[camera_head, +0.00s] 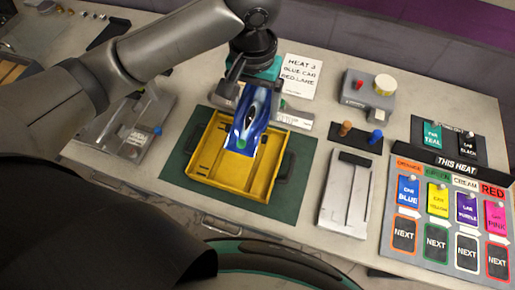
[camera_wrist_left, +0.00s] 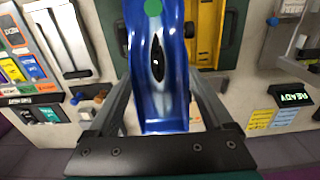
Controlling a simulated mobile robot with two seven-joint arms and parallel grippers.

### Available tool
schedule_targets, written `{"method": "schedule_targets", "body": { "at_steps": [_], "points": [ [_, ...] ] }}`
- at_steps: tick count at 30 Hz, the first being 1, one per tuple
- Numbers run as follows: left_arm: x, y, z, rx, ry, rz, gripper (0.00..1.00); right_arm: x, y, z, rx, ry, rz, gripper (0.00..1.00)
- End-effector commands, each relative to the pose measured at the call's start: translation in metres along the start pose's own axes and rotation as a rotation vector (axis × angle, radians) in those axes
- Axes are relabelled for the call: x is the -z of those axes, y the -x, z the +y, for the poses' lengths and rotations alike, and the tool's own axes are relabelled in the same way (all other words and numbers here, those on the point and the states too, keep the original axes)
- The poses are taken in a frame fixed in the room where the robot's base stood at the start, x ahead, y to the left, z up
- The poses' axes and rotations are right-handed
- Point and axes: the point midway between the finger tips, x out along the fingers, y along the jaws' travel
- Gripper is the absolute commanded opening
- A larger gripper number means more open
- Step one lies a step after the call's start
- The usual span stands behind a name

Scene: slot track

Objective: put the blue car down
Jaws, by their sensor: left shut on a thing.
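My left gripper (camera_head: 240,90) is shut on the blue car (camera_head: 248,125). The car is glossy blue with a dark cockpit slot and a green dot, and it is above the yellow tray (camera_head: 262,184). In the left wrist view the car (camera_wrist_left: 158,70) lies between the two fingers (camera_wrist_left: 160,110). The tray, with low walls, sits on a dark green mat (camera_head: 290,208); part of its floor is hidden by the car. I cannot tell whether the car touches the tray. My right gripper is not in view.
A note reading "Heat 3, blue car, red lane" (camera_head: 302,72) lies behind the tray. A grey box with a red button (camera_head: 368,95) and a grey slotted block (camera_head: 346,195) stand to the right. A board of coloured cards (camera_head: 448,205) is at the far right. A grey fixture (camera_head: 130,130) stands left.

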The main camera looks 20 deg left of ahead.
Motion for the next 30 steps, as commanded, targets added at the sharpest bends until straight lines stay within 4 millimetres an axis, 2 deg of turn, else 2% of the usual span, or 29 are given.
{"method": "schedule_targets", "body": {
  "at_steps": [1,3,8,11,24,30],
  "points": [
    [-0.002,0.01,0.004,-0.004,0.002,-0.006,0.18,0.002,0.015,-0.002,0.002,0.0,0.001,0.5],
    [-0.003,0.012,0.006,-0.003,0.004,-0.008,0.18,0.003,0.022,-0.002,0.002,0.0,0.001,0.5],
    [-0.004,0.013,0.009,-0.002,0.01,-0.012,0.18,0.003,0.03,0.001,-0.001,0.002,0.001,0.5],
    [-0.004,0.004,0.009,0.0,0.013,-0.014,0.18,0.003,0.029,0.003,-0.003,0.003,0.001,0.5],
    [-0.007,-0.11,0.008,0.002,0.011,-0.015,0.18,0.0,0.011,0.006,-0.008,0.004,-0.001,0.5],
    [-0.006,-0.141,0.009,0.0,0.01,-0.012,0.18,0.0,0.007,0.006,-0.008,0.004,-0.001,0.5]
  ]
}}
